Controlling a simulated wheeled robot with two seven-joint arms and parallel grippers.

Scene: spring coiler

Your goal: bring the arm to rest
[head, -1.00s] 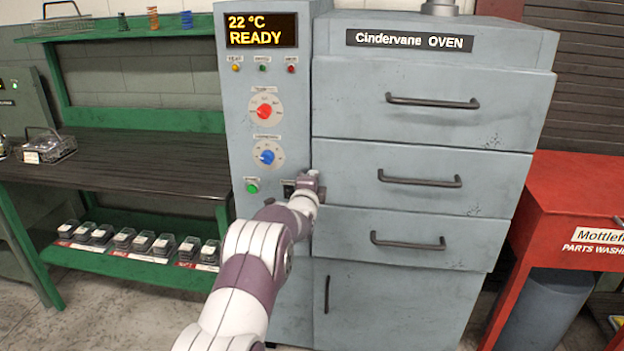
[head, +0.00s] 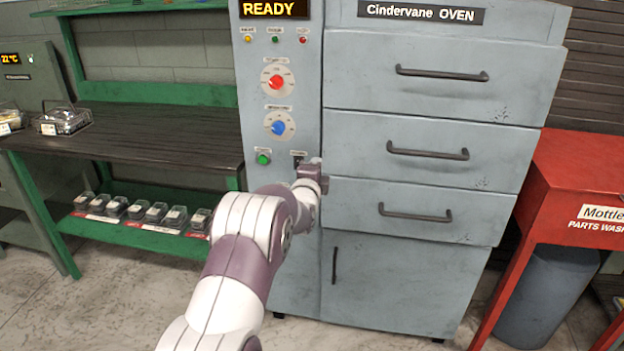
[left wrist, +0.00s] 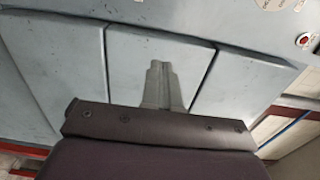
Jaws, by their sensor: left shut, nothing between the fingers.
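My left arm reaches in from the bottom of the head view, and its gripper (head: 310,172) is in front of the oven's control panel, at the panel's lower right edge. In the left wrist view the gripper's fingers (left wrist: 160,88) are together, with nothing between them, and the oven's grey drawer fronts (left wrist: 150,50) lie beyond. I cannot tell whether the gripper touches the panel. My right gripper is not in view.
The Cindervane oven (head: 440,75) has three handled drawers and a lower door; its display (head: 274,9) reads READY. A dark workbench (head: 140,137) with a wire basket (head: 62,121) stands left. A red parts washer (head: 585,180) stands right. Bare floor shows in front.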

